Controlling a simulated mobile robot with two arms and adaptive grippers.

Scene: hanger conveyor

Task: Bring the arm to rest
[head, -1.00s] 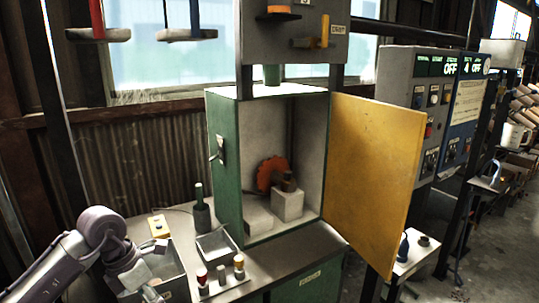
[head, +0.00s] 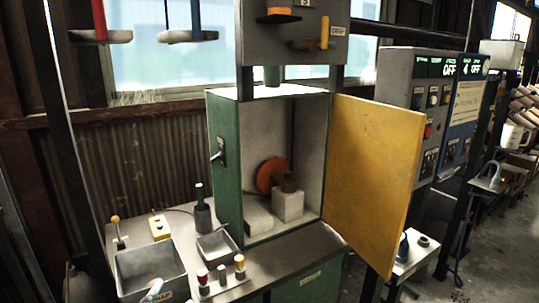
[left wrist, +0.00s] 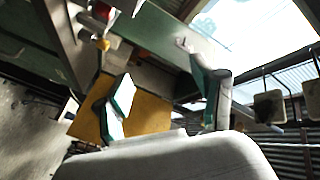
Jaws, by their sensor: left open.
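My left gripper (left wrist: 166,98) shows in the left wrist view, with its two green-padded fingers spread wide apart and nothing between them. In the head view neither my left arm nor my left gripper is visible. My right gripper is in neither view. The green cabinet (head: 226,170) stands open in the head view, with its yellow door (head: 372,175) swung out to the right. Inside it an orange disc (head: 271,175) stands by a pale block (head: 288,206). The yellow door also shows behind the fingers in the left wrist view (left wrist: 150,113).
A grey bin (head: 150,268), a dark bottle-like object (head: 202,214), a small tray (head: 216,246) and a row of coloured knobs (head: 221,278) stand on the bench left and front. Hanging trays (head: 187,36) are at upper left. Control panels (head: 432,115) stand at right.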

